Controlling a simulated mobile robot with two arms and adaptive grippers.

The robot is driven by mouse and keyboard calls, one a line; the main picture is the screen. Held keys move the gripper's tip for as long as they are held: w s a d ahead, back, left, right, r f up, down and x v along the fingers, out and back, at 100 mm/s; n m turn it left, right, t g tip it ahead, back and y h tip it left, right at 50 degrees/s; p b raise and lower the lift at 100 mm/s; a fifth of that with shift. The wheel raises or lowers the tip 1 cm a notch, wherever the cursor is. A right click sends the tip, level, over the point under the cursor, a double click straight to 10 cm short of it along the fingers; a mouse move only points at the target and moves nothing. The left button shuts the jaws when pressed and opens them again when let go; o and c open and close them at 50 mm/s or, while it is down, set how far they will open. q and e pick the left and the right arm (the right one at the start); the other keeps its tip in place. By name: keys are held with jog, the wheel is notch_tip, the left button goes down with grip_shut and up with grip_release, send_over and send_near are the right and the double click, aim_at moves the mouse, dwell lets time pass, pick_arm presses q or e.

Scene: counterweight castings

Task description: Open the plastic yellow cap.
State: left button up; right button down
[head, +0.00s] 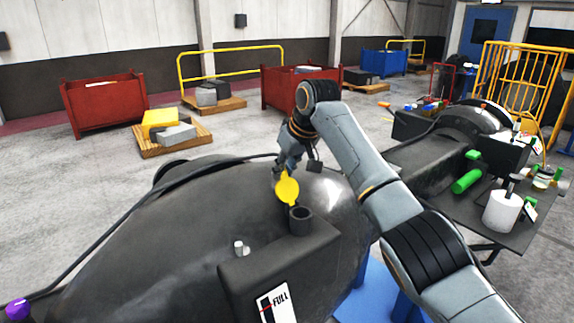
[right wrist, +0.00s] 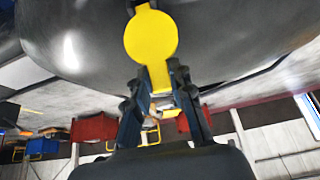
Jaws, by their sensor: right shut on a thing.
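The yellow plastic cap (head: 287,188) is a flat round disc with a tab. It stands nearly upright just behind a short black filler neck (head: 300,220), whose open mouth shows. I cannot tell whether its lower edge is still joined to the neck. My right gripper (head: 283,172) reaches down from behind and is shut on the cap's tab. The right wrist view shows the yellow disc (right wrist: 151,37) face-on beyond the fingers (right wrist: 157,80), with the tab between them. My left gripper is not in view.
The neck stands on a dark casting (head: 150,240) with a "FULL" label (head: 275,304) in front. A black cable (head: 110,213) runs over it. A dark table (head: 470,207) at right holds a white cylinder (head: 502,211) and a green cylinder (head: 467,181). Red bins (head: 105,103) stand behind.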

jog(key=shift+s+a+f+g, duration=0.1)
jog(key=shift+f+g, duration=0.2)
jog(key=shift+f, duration=0.2)
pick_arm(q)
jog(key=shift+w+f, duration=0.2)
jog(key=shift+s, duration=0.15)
pick_arm(e)
jog(key=c, duration=1.4)
grip_release()
jog(key=shift+o, duration=1.2)
jog(key=shift+a+f, duration=0.1)
jog(key=shift+a, duration=0.05)
jog(key=shift+w+a, duration=0.15)
jog(key=shift+w, duration=0.3)
jog(key=shift+s+d+r, duration=0.2)
jog(key=shift+d+r, duration=0.15)
jog(key=shift+r, duration=0.1)
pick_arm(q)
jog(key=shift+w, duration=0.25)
pick_arm(e)
jog(key=v, duration=1.1)
jog(key=shift+a, duration=0.3)
